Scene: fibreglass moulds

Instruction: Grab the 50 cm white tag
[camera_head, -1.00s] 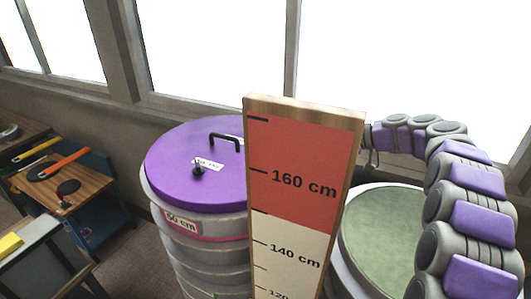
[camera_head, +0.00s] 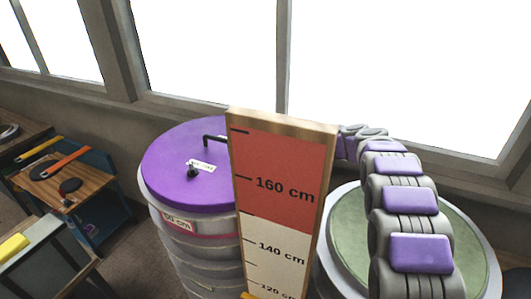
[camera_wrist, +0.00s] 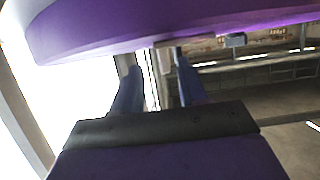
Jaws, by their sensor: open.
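A small white tag (camera_head: 177,221) reading 50 cm is on the side of a drum, just below its purple lid (camera_head: 165,180). Another small white label (camera_head: 200,165), too small to read, lies on the lid beside a black knob. In the wrist view my gripper (camera_wrist: 157,62) is open, with two separated fingers and nothing seen between them. A broad purple curved edge (camera_wrist: 150,28), apparently the lid, spans the top of that view close to the fingertips. The tag is not seen there. In the head view my gripper is hidden behind the measuring board.
A tall measuring board (camera_head: 283,190) with red and white bands stands in front of the drum. A green-topped drum (camera_head: 345,235) is on the right behind my arm. Windows line the back. A wooden workbench (camera_head: 60,180) with tools stands at left.

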